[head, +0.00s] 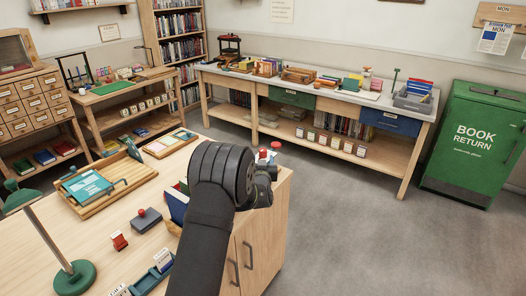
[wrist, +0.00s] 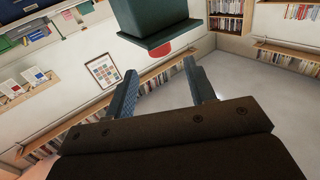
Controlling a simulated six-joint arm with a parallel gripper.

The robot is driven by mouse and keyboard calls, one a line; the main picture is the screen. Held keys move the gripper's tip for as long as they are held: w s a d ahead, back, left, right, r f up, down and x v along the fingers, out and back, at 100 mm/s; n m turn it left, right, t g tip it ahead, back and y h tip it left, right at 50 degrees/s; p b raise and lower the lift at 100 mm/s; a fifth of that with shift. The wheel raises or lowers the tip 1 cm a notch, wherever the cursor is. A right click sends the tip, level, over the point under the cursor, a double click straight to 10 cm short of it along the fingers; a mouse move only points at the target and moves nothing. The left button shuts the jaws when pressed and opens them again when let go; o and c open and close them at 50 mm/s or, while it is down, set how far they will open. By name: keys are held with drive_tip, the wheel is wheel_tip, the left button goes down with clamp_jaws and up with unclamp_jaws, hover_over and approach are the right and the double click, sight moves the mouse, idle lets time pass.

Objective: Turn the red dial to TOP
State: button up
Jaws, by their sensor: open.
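My gripper (wrist: 160,66) is open in the wrist view, with its two blue-grey fingers spread and nothing between them. A dark green block with a flared foot (wrist: 153,30) is just beyond the fingertips, and a red rounded piece (wrist: 182,52) shows at its lower edge. I cannot tell whether this red piece is the dial. In the head view, small red round parts (head: 276,145) show beside my wrist at the right end of the near table. My arm hides most of what is there and the fingertips. No TOP mark is readable.
The near table (head: 108,207) holds a wooden tray (head: 73,204), a green lamp (head: 75,276), a red stamp (head: 119,241) and a dark stamp block (head: 147,218). A long bench (head: 330,93) and green book return bin (head: 475,150) stand behind. The floor (head: 350,215) at right is clear.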

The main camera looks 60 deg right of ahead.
sight(263, 152)
drive_tip(key=x, duration=0.7)
drive_tip(key=shift+w+d, duration=0.15)
drive_tip(key=shift+d, duration=0.05)
drive_tip(key=c, duration=0.9)
